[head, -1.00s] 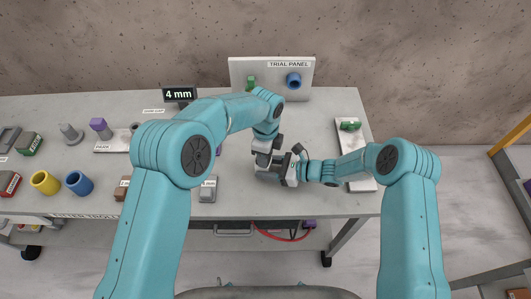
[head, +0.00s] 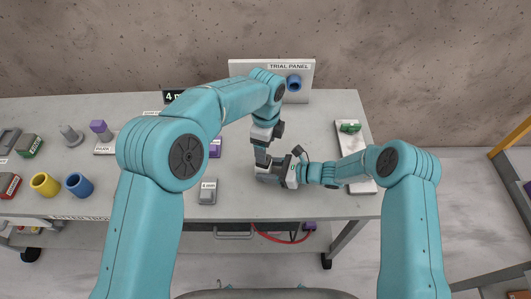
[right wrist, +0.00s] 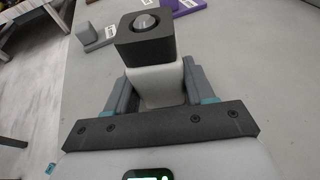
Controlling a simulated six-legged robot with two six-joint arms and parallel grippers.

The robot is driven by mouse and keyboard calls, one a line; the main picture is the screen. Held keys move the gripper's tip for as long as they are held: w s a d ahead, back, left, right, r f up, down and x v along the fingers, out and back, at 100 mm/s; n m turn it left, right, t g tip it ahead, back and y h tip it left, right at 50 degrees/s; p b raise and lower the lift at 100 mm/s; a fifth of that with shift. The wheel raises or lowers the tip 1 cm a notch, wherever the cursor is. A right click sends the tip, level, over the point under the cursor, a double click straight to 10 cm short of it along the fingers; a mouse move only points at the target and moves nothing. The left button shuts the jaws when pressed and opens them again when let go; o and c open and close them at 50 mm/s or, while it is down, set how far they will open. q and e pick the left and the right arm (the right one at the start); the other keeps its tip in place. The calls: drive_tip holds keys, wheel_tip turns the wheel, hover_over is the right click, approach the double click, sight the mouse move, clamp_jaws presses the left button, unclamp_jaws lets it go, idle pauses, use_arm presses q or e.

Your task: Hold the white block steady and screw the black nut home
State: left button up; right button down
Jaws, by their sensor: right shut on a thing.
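In the right wrist view the white block (right wrist: 156,84) is clamped between the two grey fingers of my right gripper (right wrist: 158,92). The square black nut (right wrist: 146,47) sits on top of the block, and a rounded grey stud end (right wrist: 145,22) shows in its hole. In the head view my right gripper (head: 266,172) is low over the slab, and block and nut are too small and covered to make out. My left gripper (head: 261,156) points down just above it from behind; its finger gap cannot be seen. The left gripper does not show in the right wrist view.
A trial panel (head: 300,93) stands at the back.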

drive_tip(key=shift+c, duration=1.6)
unclamp_jaws()
use_arm(q)
wheel_tip(320, 180, up, 6)
use_arm(e)
drive_tip(key=v, duration=1.2)
drive_tip(key=shift+s, duration=0.1)
use_arm(q)
drive_tip(key=shift+s, duration=0.1)
